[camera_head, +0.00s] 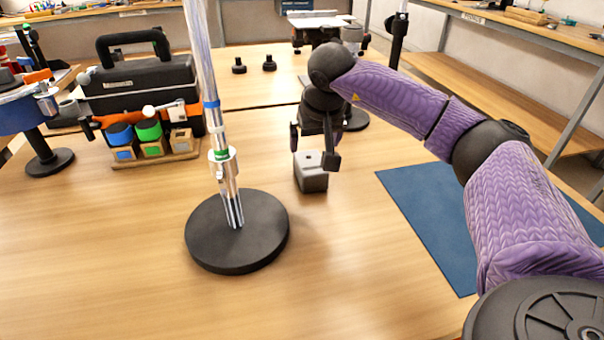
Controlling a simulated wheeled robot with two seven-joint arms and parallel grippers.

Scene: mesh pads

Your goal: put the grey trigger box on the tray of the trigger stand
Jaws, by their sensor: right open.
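The grey trigger box (311,178) sits on the wooden table, a little right of centre. My right gripper (313,152) is open, pointing down just above the box. Its dark fingers are spread on either side of the box's top; I cannot tell whether they touch it. A flat white plate (318,21) on a dark mount stands at the back; it may be the tray of the trigger stand, but I cannot tell for sure. My left gripper is not in view.
A tall metal pole (222,165) on a round black base (236,246) stands left of the box. A blue mat (428,215) lies to the right. A black toolbox (140,85) stands at the left behind coloured cups (149,131). The front of the table is clear.

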